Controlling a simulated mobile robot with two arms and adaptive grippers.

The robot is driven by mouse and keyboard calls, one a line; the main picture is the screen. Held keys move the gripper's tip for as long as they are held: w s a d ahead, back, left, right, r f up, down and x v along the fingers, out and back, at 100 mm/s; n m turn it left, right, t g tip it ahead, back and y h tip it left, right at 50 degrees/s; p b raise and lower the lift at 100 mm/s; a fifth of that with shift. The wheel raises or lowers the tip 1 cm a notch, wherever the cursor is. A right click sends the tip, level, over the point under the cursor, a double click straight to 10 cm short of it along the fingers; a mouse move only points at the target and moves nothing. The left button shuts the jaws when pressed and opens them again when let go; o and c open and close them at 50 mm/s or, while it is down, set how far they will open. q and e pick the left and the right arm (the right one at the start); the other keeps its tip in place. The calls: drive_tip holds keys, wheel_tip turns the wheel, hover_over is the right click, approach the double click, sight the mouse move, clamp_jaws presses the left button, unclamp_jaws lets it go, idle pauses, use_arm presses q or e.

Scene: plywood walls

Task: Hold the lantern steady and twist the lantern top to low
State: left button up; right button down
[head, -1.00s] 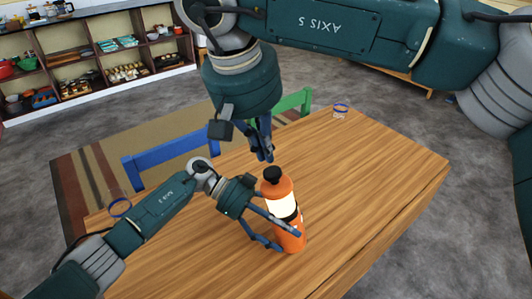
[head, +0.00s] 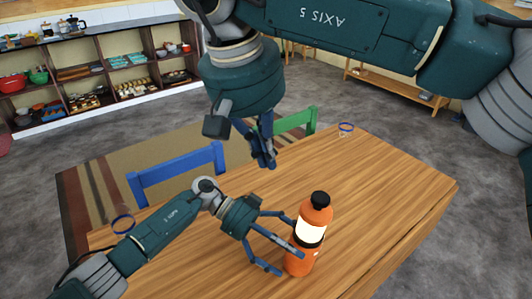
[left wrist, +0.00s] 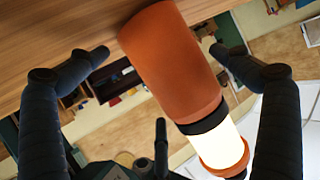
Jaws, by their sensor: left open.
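The lantern (head: 294,263) is an orange cylinder with a glowing white band and a black cap (head: 320,199). It stands on the wooden table, roughly upright. My left gripper (head: 287,243) is open at the lantern's left side, its fingers spread beside the body. In the left wrist view the lantern (left wrist: 172,62) lies between the spread fingers, with a gap on the left finger's side; contact on the other side is unclear. My right gripper (head: 265,160) hangs above and left of the cap, apart from it and empty. Its fingertips look close together, but whether they meet is unclear.
The wooden table (head: 390,190) is clear to the right of the lantern.

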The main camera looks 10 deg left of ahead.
use_arm(q)
drive_tip(key=v, duration=1.2)
drive_tip(key=shift+f, duration=0.15)
